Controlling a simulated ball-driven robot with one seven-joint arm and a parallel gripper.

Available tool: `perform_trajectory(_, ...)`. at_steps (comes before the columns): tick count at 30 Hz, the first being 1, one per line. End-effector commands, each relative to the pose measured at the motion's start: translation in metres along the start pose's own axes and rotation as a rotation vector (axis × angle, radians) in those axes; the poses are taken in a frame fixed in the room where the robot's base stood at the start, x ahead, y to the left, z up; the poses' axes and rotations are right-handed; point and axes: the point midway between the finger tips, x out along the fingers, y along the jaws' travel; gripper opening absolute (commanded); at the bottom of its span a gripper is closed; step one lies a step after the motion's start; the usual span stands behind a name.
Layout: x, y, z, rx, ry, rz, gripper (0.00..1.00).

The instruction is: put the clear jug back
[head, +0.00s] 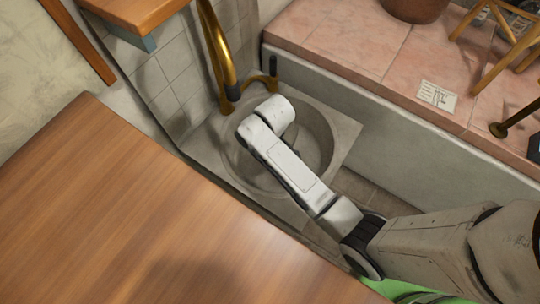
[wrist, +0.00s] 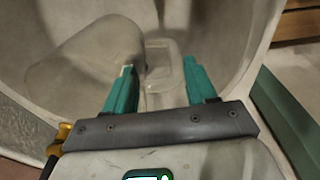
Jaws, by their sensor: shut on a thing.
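The clear jug (wrist: 164,64) shows only as faint see-through outlines between and beyond my fingers in the wrist view. My gripper (wrist: 158,68) has its two teal fingers apart and is shut on part of the jug; which part, I cannot tell. The gripper is down inside the round stone basin (wrist: 235,45), whose curved wall fills most of the wrist view. In the head view my arm reaches over the basin (head: 325,128) and hides the gripper. I cannot make out the jug there.
A brass tap (head: 222,60) stands behind the basin. A wooden worktop (head: 110,215) lies at the left. A pink tiled ledge (head: 350,45) at upper right carries a paper card (head: 437,96), a brown pot (head: 411,8) and a wooden stand (head: 510,50). The worktop is clear.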

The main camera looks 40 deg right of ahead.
Motion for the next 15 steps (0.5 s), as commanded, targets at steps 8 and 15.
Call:
perform_trajectory(8,0.025,0.001,0.002,0.001,0.003,0.003,0.00)
perform_trajectory(15,0.053,0.001,0.005,0.001,0.002,0.002,0.00)
